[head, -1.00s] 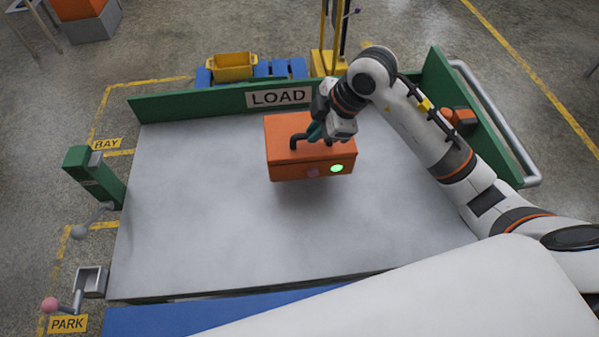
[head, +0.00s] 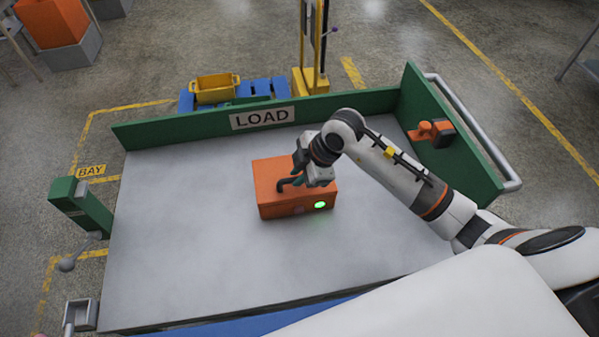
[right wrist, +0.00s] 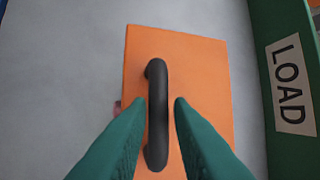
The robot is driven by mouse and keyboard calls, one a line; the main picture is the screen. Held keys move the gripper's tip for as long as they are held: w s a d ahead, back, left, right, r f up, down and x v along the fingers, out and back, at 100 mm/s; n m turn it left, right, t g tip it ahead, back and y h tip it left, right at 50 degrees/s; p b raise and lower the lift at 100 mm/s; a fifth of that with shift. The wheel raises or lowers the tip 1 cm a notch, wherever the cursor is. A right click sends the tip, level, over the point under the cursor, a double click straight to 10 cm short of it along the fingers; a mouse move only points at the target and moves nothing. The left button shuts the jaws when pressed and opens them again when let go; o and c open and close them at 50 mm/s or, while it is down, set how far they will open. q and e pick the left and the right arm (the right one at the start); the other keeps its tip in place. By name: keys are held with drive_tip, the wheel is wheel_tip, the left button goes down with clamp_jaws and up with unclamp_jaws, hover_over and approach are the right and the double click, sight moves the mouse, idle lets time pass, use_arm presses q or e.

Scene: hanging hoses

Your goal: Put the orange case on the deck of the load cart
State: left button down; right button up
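The orange case (head: 275,208) sits on the grey deck (head: 180,240) of the load cart, near the middle and in front of the LOAD board. A green light (head: 320,205) glows on its front face. Its black handle (head: 287,184) stands on top. My right gripper (head: 299,178) is down at the handle. In the right wrist view, the gripper (right wrist: 160,101) has one green finger on each side of the handle (right wrist: 157,135), with a narrow gap on both sides, so it looks open around it. The case top (right wrist: 195,75) lies below. My left gripper is not in view.
Green boards rim the deck at the back, with the LOAD sign (head: 262,117), and at the right, with an orange-and-black fitting (head: 432,132). A green post (head: 80,205) stands at the left edge. A yellow bin (head: 215,89) is behind the cart. The deck left of the case is clear.

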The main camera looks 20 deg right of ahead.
drive_tip(key=shift+o, duration=1.3)
drive_tip(key=shift+r, duration=0.1)
drive_tip(key=b+v, duration=0.1)
drive_tip(key=v, duration=1.1)
drive_tip(key=shift+s, duration=0.1)
